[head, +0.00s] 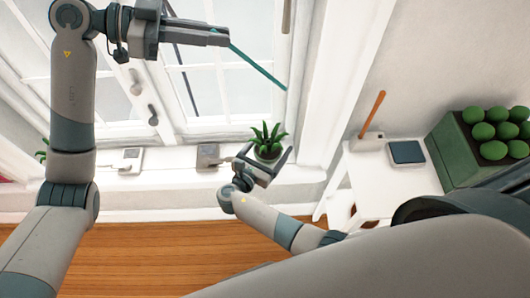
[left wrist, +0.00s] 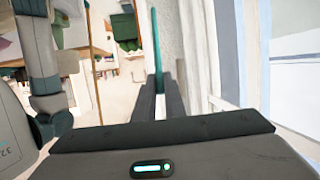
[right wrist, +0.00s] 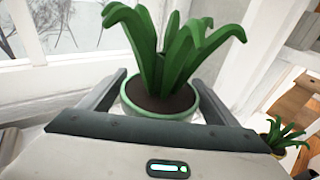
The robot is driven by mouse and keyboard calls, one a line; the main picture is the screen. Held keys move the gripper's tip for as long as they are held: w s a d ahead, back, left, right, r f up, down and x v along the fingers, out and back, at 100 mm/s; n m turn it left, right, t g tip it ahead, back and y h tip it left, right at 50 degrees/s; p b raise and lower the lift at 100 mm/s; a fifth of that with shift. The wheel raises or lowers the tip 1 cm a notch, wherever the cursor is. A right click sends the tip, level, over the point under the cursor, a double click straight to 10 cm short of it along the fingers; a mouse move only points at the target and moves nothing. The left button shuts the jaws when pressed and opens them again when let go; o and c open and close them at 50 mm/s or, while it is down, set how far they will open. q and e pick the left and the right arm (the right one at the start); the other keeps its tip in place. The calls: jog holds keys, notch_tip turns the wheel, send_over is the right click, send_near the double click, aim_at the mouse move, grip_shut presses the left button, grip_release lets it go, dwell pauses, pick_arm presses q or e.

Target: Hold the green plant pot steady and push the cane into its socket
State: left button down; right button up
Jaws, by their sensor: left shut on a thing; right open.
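The green plant pot (head: 268,155) stands upright on the white window sill, with a spiky green plant in it. In the right wrist view the pot's pale green rim (right wrist: 160,115) and dark soil show between my right fingers. My right gripper (head: 268,166) is open around the pot; I cannot tell whether a finger touches it. My left gripper (head: 228,40) is shut on the thin teal cane (head: 262,70), high in front of the window. The cane slants down to the right, its free end above the pot and apart from it. I cannot make out the socket.
Small boxes (head: 208,156) stand on the sill left of the pot. On a white table at right are an orange stick in a pale block (head: 367,141), a dark blue square (head: 407,152) and a green crate (head: 454,152) of round green things. Another small plant (right wrist: 285,134) shows.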

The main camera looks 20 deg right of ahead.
jog(key=shift+x, duration=0.85)
jog(key=c, duration=1.4)
jog(key=shift+o, duration=0.2)
